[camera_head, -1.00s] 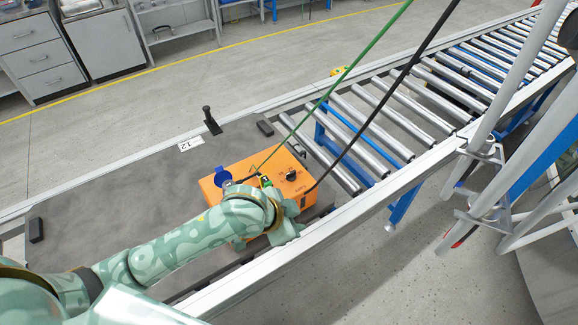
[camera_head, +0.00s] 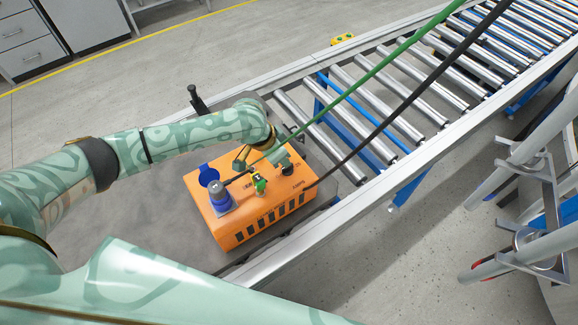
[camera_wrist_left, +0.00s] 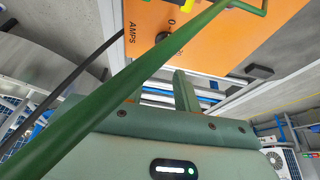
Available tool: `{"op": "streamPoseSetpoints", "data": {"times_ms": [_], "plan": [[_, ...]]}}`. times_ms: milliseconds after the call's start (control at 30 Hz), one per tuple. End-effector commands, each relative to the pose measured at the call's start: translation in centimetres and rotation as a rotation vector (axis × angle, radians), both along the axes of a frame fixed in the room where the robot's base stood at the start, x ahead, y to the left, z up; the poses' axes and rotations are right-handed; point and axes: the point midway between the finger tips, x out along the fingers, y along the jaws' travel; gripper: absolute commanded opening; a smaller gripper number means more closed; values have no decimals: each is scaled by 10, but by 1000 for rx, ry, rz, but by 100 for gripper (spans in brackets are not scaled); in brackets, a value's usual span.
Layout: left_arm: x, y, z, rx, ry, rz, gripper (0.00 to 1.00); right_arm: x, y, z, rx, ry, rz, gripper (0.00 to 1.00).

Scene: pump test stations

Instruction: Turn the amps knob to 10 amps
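An orange pump test box (camera_head: 244,236) sits on the conveyor's grey plate. Its black amps knob (camera_head: 287,169) is on the top near the right end. It also shows in the wrist view as a dark knob (camera_wrist_left: 172,44), partly behind the green cable, beside the printed "AMPS" and a "0"; its exact setting is unclear. My left gripper (camera_head: 264,160) is over the far side of the box top, close to the knob. In the wrist view its fingers (camera_wrist_left: 160,88) are apart with nothing seen between them, and the knob lies beyond them. My right gripper is out of view.
A green cable (camera_head: 375,72) and a black cable (camera_head: 425,85) rise across the view from the box. A grey-and-blue plug (camera_head: 219,197) and a green-yellow connector (camera_head: 259,183) stand on its top. The roller conveyor (camera_head: 375,115) extends right; scaffold poles (camera_head: 530,150) stand beside it.

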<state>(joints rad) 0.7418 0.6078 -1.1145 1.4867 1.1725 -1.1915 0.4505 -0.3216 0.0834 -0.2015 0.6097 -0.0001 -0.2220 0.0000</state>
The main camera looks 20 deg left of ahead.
Motion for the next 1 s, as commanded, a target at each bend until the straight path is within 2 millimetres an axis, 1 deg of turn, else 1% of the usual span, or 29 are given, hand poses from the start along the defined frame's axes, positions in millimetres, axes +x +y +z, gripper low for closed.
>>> {"op": "streamPoseSetpoints", "data": {"times_ms": [33,100,133,200,300,400,433,567,733,767,800,867,1000], "plan": [[4,-2,-19,1,3,2,32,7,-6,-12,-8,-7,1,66],[9,-6,-34,2,4,3,32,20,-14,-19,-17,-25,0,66],[11,-7,-40,1,3,3,32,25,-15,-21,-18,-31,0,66],[15,-10,-52,2,2,1,32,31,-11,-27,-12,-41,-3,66],[19,-14,-64,2,1,1,32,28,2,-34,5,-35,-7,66],[22,-16,-71,3,0,1,32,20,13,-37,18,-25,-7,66],[23,-16,-72,2,0,1,32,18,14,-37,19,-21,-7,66],[24,-17,-73,2,-1,0,32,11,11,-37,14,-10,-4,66],[24,-17,-73,2,-1,0,32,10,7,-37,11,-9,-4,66],[24,-17,-73,2,-1,0,29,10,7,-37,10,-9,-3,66],[24,-17,-73,2,-1,0,18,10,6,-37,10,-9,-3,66],[24,-17,-73,2,-1,0,1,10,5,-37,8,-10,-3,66],[24,-17,-73,2,-1,0,0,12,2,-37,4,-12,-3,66]]}}
